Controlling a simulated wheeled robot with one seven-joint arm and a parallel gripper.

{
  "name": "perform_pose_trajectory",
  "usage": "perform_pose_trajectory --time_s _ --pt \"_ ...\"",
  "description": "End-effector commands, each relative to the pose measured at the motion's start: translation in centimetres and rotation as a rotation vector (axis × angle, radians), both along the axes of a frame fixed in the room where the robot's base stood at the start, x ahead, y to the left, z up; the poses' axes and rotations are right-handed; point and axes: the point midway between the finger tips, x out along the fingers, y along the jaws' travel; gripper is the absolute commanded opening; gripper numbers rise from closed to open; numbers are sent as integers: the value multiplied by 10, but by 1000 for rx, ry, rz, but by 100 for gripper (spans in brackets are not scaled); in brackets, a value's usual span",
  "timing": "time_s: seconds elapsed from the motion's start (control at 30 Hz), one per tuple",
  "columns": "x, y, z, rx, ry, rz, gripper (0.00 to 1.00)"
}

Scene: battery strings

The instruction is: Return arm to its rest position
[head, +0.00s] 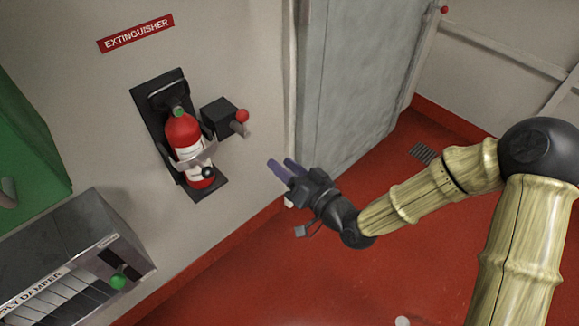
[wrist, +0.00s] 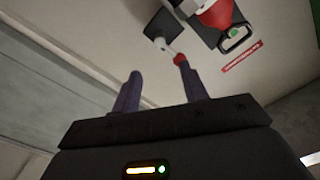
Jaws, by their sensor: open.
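My arm reaches in from the right in the head view. My gripper (head: 283,168) is at its end, with two purple fingers pointing toward the wall on the left. In the wrist view the gripper (wrist: 157,88) shows its fingers apart with nothing between them. The red fingertip-side knob (wrist: 180,59) appears close to the right finger's tip in the wrist view. In the head view the same red knob (head: 242,116), on a lever from a black box (head: 219,117), stands apart from the gripper, up and to the left.
A red extinguisher (head: 184,138) sits in a black wall bracket (head: 150,99) under a red sign (head: 135,33). A supply damper unit (head: 83,240) and a green cabinet (head: 30,150) are at left. A grey door (head: 350,80) stands behind the arm. The red floor below is mostly clear.

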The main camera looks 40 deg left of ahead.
Motion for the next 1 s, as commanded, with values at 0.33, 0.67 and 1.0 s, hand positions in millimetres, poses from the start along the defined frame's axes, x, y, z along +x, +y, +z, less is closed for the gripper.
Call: perform_pose_trajectory --time_s 0.33,0.67,1.0 --pt "0 -11 0 2 0 -1 44" --pt "-1 -10 0 2 0 -1 44" --pt "50 -59 -39 -320 -87 -96 44"
